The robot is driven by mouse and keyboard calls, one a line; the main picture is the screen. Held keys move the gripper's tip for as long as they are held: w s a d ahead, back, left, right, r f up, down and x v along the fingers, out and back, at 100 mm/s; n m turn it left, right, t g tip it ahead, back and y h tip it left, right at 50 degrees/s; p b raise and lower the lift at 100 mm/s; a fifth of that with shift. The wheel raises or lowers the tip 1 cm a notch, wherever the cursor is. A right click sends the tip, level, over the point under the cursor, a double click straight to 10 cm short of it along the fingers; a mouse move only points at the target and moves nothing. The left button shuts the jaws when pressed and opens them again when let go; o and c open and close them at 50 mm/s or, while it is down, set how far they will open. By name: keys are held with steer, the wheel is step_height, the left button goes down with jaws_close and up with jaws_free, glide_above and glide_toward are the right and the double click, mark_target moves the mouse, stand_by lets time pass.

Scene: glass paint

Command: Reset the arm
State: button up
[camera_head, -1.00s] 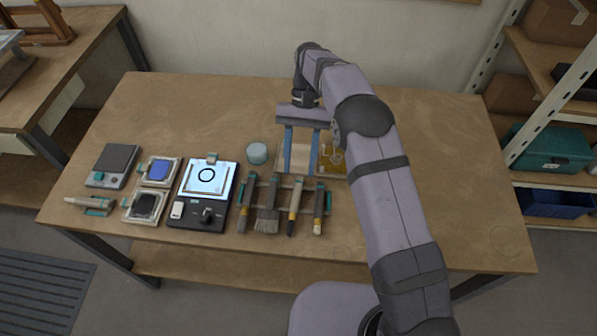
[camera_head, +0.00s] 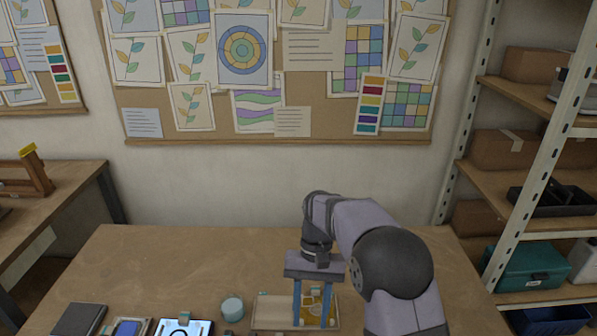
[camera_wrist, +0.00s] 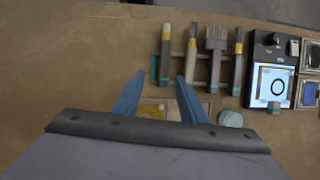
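I cannot tell from these views how high the fingertips are above the tray.
A pale teal round jar (camera_head: 232,309) stands left of the tray. Several brushes (camera_wrist: 214,55) lie on a rack. A lit light pad (camera_wrist: 272,85) and colour pads stand beside them. Shelves (camera_head: 520,165) rise at the right. The table's back left is clear.

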steer(key=s+d+t, duration=0.4)
steer(key=s+d, duration=0.8)
steer(key=s, duration=0.4)
steer(key=shift+d+f+n+h+p, duration=0.15)
steer(key=shift+f+n+h+p, duration=0.2)
steer(key=shift+n+h, duration=0.05)
